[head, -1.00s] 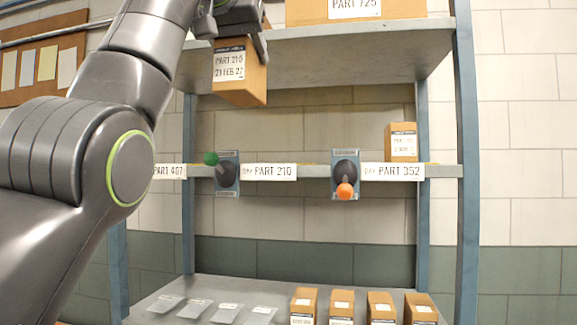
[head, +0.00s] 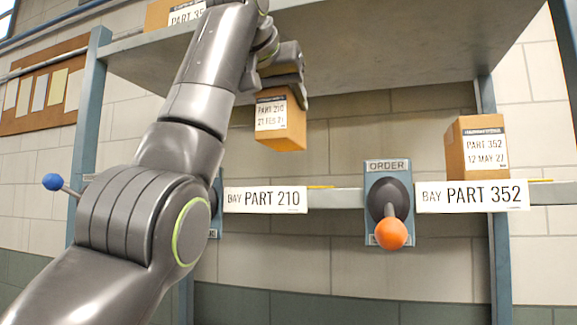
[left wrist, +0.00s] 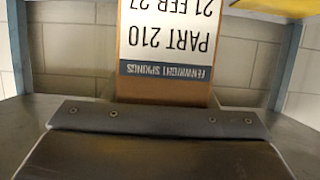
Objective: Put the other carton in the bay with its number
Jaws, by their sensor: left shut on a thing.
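My left gripper (head: 278,75) is shut on a brown carton (head: 281,138) labelled PART 210, 21 FEB 27. It holds the carton upright above the shelf, over the BAY PART 210 label (head: 265,199). The carton's label appears upside down in the left wrist view (left wrist: 166,40). Another carton (head: 478,150), labelled PART 352, 12 MAY 27, stands on the shelf above the BAY PART 352 label (head: 472,196). My right gripper is in neither view.
An ORDER lever with an orange knob (head: 391,233) hangs between the two bay labels. A lever with a blue knob (head: 53,182) is at the left. The upper shelf (head: 390,50) spans above the carton. Blue posts (head: 90,130) stand at the sides.

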